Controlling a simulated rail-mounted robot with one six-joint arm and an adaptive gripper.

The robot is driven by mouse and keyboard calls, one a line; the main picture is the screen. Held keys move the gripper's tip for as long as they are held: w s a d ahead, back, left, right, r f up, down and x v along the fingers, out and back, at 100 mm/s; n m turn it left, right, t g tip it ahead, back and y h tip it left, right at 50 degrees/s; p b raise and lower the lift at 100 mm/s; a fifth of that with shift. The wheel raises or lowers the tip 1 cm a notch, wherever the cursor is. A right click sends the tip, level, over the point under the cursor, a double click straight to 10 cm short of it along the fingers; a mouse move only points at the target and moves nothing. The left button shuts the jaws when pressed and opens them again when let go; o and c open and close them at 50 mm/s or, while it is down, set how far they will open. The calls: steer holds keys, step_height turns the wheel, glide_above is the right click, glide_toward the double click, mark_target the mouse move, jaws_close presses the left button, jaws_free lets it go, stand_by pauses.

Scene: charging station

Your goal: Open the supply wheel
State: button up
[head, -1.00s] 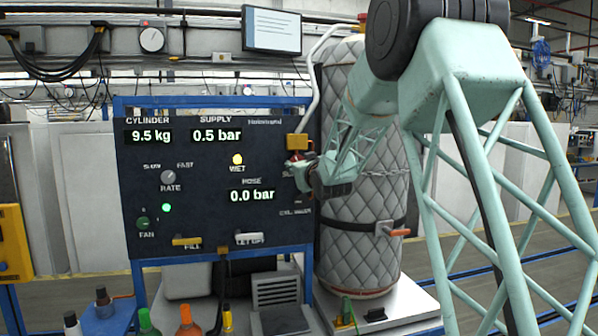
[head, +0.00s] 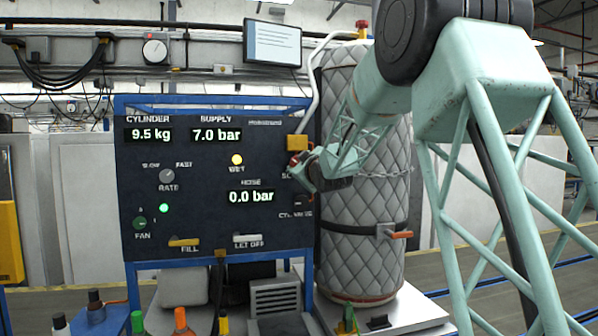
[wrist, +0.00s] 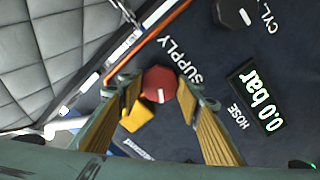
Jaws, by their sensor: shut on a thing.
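The supply wheel (wrist: 160,85) is a small red many-sided knob with a white mark, beside the SUPPLY label on the dark panel (head: 150,215). My gripper (wrist: 161,90) has its yellow-padded fingers on either side of the wheel and is shut on it. In the head view my gripper (head: 303,169) is at the panel's right edge and largely hides the wheel. The supply display (head: 216,135) reads 7.0 bar.
A quilted grey cylinder (head: 350,265) with a strap stands right of the panel, close behind my arm. The hose display (head: 250,196) reads 0.0 bar. A second dark knob (wrist: 235,12) sits near the CYL label. Bottles (head: 180,320) stand below.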

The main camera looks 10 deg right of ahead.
steer(key=shift+n+b, duration=0.45)
steer(key=shift+n, duration=0.05)
steer(key=o, duration=0.9)
steer(key=shift+s, duration=0.1)
steer(key=shift+s+d, duration=0.15)
steer(key=shift+s, duration=1.8)
steer(key=shift+s+d, duration=0.15)
steer(key=shift+s, duration=1.75)
